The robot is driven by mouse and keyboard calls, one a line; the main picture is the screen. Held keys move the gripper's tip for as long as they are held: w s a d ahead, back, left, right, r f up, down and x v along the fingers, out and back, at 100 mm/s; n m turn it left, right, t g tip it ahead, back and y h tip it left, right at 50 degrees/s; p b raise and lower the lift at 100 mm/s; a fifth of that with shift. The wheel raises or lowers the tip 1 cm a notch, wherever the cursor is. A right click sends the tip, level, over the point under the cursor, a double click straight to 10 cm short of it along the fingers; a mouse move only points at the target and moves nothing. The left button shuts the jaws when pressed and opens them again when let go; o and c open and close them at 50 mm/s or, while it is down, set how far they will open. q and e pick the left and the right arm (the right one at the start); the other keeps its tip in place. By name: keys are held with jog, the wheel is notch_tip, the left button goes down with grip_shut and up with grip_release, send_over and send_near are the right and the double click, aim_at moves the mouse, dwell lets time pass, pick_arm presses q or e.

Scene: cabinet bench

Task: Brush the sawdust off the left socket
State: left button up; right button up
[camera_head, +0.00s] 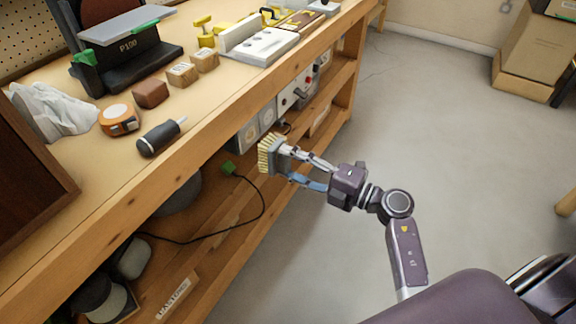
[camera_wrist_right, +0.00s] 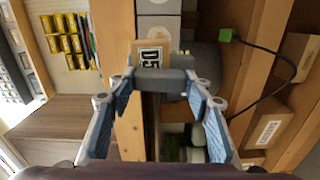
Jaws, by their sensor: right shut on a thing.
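My right gripper (camera_head: 289,165) is shut on a brush (camera_head: 268,155) with pale yellow bristles and a grey block. The bristles point left toward the bench in the head view. In the right wrist view the grey brush block (camera_wrist_right: 160,81) sits between the fingertips. The left socket (camera_head: 247,137) is a grey box with a round face under the bench top, just behind and above the brush. Another grey socket (camera_head: 267,116) is beside it. Whether the bristles touch the left socket, and any sawdust on it, I cannot tell. My left gripper is out of view.
The wooden bench's front edge (camera_head: 200,122) overhangs the sockets. A green plug (camera_head: 228,168) with a black cable hangs near the brush. A screwdriver (camera_head: 160,138) lies on the bench top.

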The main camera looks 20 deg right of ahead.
jog(key=shift+b+x, duration=0.55)
jog(key=shift+x, duration=2.15)
jog(key=shift+w+a+r, duration=0.1)
jog(key=shift+w+a, duration=0.05)
jog(key=shift+a, duration=0.05)
jog(key=shift+w+a, duration=0.25)
jog(key=shift+w, duration=0.1)
